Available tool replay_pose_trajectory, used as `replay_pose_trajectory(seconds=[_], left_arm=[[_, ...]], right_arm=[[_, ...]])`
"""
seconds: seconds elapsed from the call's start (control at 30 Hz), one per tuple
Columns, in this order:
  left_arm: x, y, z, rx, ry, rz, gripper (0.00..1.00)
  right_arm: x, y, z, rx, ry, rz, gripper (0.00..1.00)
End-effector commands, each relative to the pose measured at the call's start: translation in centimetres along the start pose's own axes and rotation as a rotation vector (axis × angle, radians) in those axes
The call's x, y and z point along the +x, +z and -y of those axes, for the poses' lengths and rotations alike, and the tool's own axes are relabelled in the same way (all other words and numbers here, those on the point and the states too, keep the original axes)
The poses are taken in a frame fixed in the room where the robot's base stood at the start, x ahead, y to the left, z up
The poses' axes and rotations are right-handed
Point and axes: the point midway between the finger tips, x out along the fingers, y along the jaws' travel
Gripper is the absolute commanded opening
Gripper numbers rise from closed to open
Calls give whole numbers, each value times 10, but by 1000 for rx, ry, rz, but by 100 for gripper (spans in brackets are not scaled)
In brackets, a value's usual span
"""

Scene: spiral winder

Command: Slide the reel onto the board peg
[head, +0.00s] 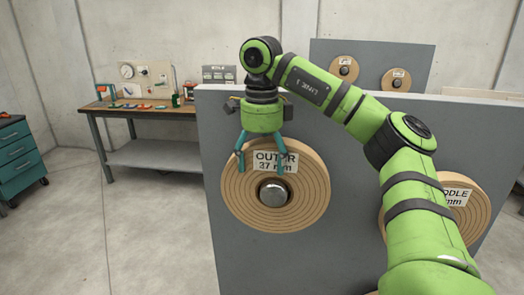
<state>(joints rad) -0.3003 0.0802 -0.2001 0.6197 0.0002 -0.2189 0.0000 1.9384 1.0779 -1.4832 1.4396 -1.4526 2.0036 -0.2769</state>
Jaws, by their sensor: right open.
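A round tan reel (308,208) with concentric rings and a label reading "OUTER 37 mm" sits flat against the front of the grey board (225,250). A rounded metal peg end (273,192) shows at the reel's centre. My right gripper (261,171) points down in front of the reel's upper half, with its two teal fingers apart and nothing between them but the label behind. I cannot tell whether the fingers touch the reel. A second reel (470,212), its label partly hidden, is at the right behind my right arm. My left gripper is out of view.
Another grey board (420,62) with small wooden discs (344,70) stands behind. A workbench (150,108) with small tools is at the back left, and a teal drawer cabinet (18,160) at the far left. The floor left of the board is clear.

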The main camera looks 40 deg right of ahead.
Motion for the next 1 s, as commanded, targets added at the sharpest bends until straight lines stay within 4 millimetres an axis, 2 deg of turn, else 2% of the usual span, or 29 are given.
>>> replay_pose_trajectory(seconds=[0.27,0.73,1.0], left_arm=[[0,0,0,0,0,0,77],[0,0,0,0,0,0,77],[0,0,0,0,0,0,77]], right_arm=[[-25,1,0,-1,-6,6,79],[-99,0,0,2,-9,7,79],[-120,0,-1,-1,-5,5,79]])
